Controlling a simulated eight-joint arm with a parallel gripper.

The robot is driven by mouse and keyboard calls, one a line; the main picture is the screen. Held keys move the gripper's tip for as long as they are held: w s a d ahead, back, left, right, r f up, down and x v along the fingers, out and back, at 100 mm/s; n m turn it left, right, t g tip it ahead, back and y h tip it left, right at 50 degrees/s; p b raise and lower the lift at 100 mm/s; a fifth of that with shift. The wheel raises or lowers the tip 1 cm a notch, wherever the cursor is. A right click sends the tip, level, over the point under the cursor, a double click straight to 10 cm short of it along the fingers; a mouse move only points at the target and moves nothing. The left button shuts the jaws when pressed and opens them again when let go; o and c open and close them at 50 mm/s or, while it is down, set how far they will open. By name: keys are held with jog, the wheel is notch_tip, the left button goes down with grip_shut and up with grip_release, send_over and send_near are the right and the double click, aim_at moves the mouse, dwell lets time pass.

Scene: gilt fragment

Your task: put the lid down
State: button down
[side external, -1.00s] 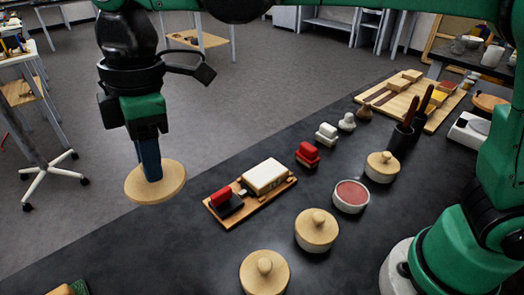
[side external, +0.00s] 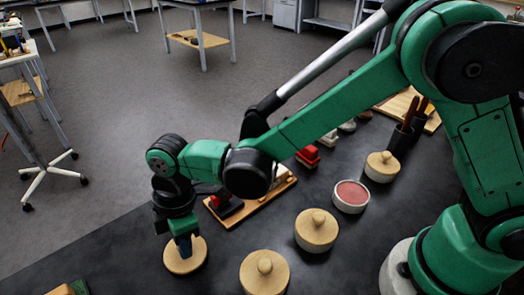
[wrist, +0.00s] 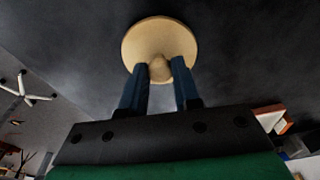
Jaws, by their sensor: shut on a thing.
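The lid (side external: 185,262) is a round, pale wooden disc with a small knob. My gripper (side external: 184,246) is above it with blue fingers pointing down, shut on the knob. In the wrist view the lid (wrist: 148,42) shows beyond the two fingers (wrist: 160,75), with the knob between them. The lid is low over the dark table near its front left part; I cannot tell whether it touches the surface. An open round pot (side external: 351,195) with reddish contents stands to the right, without a lid.
Lidded wooden pots stand at the front (side external: 265,272), middle (side external: 317,230) and right (side external: 382,166). A wooden tray (side external: 262,205) with a red-topped item lies behind my gripper. The dark table (side external: 110,255) is bare left of the lid.

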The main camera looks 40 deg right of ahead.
jog(key=shift+f, duration=0.15)
jog(key=c, duration=0.6)
grip_release()
jog(key=shift+c, duration=0.2)
notch_tip(320, 180, up, 12)
jog(key=d, duration=0.1)
jog(key=s+d+m+t, duration=0.2)
jog(key=d+m+t, duration=0.1)
jog(key=d+m, duration=0.5)
jog(key=s+d+m+t+h, duration=0.1)
jog(key=d+m+t, duration=0.3)
jog(key=d+m, duration=0.4)
jog(key=s+d, duration=0.1)
jog(key=d, duration=0.6)
jog(key=shift+s+m, duration=0.3)
jog(key=shift+s, duration=0.1)
jog(key=shift+a, duration=0.1)
